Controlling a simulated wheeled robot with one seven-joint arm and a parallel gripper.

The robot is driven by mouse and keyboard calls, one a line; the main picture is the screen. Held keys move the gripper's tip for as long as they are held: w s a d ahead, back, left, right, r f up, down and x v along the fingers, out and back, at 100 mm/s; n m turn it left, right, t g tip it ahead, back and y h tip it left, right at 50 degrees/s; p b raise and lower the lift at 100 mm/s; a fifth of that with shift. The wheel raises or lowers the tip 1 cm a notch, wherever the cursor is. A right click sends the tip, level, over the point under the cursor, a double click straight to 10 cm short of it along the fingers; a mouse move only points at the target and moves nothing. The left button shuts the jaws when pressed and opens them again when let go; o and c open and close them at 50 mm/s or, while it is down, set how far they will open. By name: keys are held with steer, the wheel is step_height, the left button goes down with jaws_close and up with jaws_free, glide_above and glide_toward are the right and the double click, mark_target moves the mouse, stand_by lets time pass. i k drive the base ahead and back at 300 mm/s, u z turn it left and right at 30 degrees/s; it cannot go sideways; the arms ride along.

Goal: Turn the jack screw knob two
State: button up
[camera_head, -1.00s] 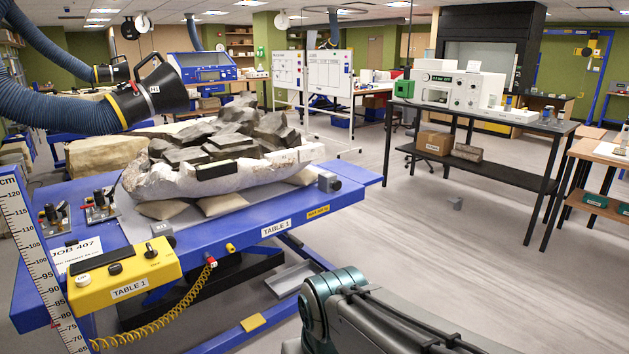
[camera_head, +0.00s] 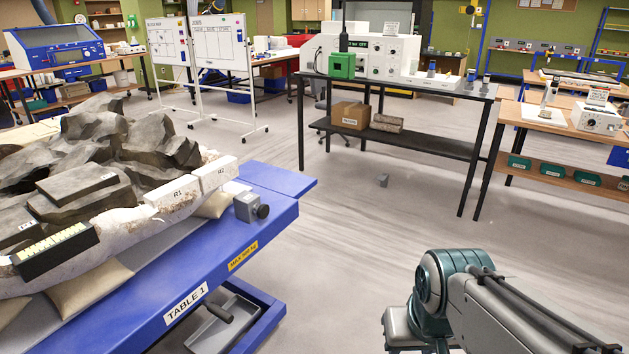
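A small grey block with a dark round knob (camera_head: 263,211) sits on the right end of the blue table marked TABLE 1 (camera_head: 270,222). It looks like a jack screw, but I cannot read a number on it. It stands close to the white-jacketed fossil block (camera_head: 110,265), beside the pieces labelled R1 (camera_head: 172,192) and R2 (camera_head: 214,174). Part of my arm shows at the lower right, apart from the table. My gripper is outside the view.
A crank handle (camera_head: 215,312) and grey tray show under the table. A black bench (camera_head: 425,150) and a wooden bench (camera_head: 560,140) stand beyond.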

mark_target(262, 211)
steer(key=u, duration=0.1)
steer(key=i, duration=1.8)
steer(key=u, duration=0.55)
steer(key=i, duration=0.3)
steer(key=u, duration=0.15)
